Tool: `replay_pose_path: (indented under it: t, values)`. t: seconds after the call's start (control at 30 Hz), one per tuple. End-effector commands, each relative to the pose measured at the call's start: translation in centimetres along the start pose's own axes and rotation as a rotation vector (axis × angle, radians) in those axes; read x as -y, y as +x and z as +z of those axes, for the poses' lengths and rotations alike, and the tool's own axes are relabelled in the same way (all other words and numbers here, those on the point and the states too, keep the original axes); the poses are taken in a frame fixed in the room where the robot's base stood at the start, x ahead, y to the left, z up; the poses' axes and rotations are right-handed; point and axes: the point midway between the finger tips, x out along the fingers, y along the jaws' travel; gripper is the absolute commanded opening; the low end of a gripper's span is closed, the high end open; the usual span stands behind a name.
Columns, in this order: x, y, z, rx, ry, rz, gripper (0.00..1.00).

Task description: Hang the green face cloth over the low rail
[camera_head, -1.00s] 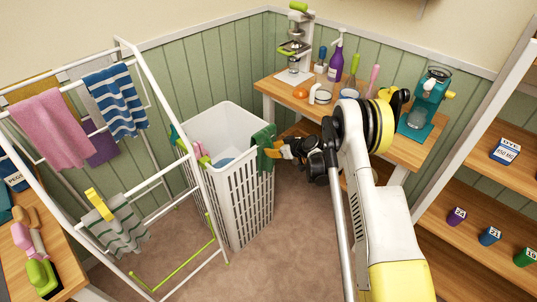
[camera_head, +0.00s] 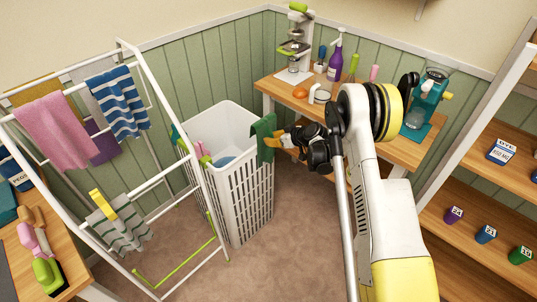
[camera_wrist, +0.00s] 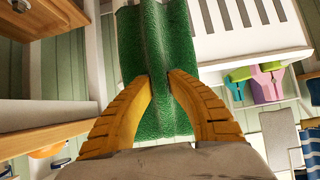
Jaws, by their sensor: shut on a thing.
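The green face cloth (camera_head: 263,137) is pinched in my gripper (camera_head: 276,142) at the right corner of the white laundry basket. In the wrist view the yellow fingers (camera_wrist: 172,92) are shut on a ridge of the cloth (camera_wrist: 150,50), which spreads out beyond them. The cloth hangs in front of the basket's rim and side; I cannot tell whether it touches them. The white drying rack (camera_head: 176,108) stands left of the basket. Its lowest visible bar is a lime-green rail (camera_head: 178,266) near the floor, bare and well left of my gripper.
The laundry basket (camera_head: 245,195) stands between my gripper and the rack. A grey striped cloth (camera_head: 122,230) with a yellow clip, a pink towel (camera_head: 55,130) and a blue striped towel (camera_head: 118,103) hang on the rack. A workbench (camera_head: 400,150) is behind my arm. Front floor is open.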

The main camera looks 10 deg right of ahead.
Motion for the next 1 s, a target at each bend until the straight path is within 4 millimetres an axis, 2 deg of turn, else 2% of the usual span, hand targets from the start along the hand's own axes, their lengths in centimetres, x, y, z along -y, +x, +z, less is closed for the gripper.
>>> replay_pose_path:
  t: [0.17, 1.0]
  values:
    - [0.0, -0.3, 0.2, -0.002, 0.001, 0.0, 0.0]
    - [0.0, -6.1, 4.2, 0.0, 0.0, 0.001, 0.0]
